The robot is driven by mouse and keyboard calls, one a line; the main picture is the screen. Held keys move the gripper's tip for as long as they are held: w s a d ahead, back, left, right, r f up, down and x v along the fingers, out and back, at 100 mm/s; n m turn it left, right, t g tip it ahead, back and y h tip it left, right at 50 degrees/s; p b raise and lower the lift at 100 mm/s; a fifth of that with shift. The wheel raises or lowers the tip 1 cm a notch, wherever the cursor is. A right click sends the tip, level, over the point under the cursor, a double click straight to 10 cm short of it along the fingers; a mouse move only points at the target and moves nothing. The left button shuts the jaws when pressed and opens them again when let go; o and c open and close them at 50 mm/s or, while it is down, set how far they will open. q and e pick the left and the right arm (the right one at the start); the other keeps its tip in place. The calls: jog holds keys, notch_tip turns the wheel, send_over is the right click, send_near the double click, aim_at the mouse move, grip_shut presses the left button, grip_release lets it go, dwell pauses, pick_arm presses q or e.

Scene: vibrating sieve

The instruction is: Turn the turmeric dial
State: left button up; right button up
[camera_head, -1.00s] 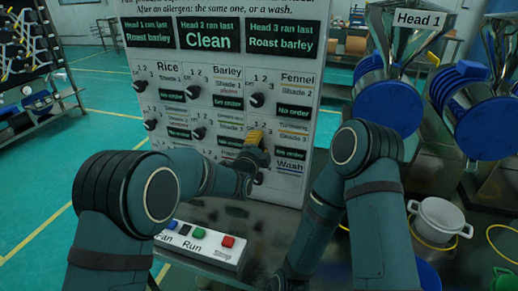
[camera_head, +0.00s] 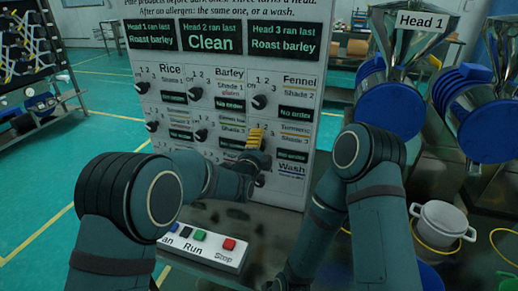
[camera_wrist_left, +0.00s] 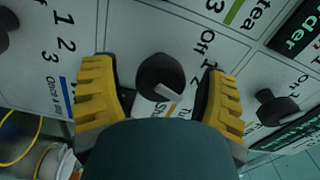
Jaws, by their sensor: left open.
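The turmeric dial (camera_wrist_left: 156,76) is a round black knob on the white panel, with a pale pointer mark and a partly covered label with a yellow-orange stripe. My left gripper (camera_wrist_left: 160,88) has yellow ribbed fingers, open on either side of this knob, with a visible gap on both sides. In the head view the left gripper (camera_head: 256,139) is at the panel beside the turmeric label (camera_head: 295,133) and covers the dial. My right arm (camera_head: 350,190) comes down right of the panel; its gripper is out of view.
The fennel dial (camera_head: 260,101) is just above the left gripper, with other black dials to the left. A button box (camera_head: 210,250) sits below the panel. A white pot (camera_head: 439,222) and blue-fronted metal machines (camera_head: 390,100) stand at the right.

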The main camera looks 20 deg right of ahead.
pick_arm(q)
jog(key=v, duration=1.2)
dwell(0.3)
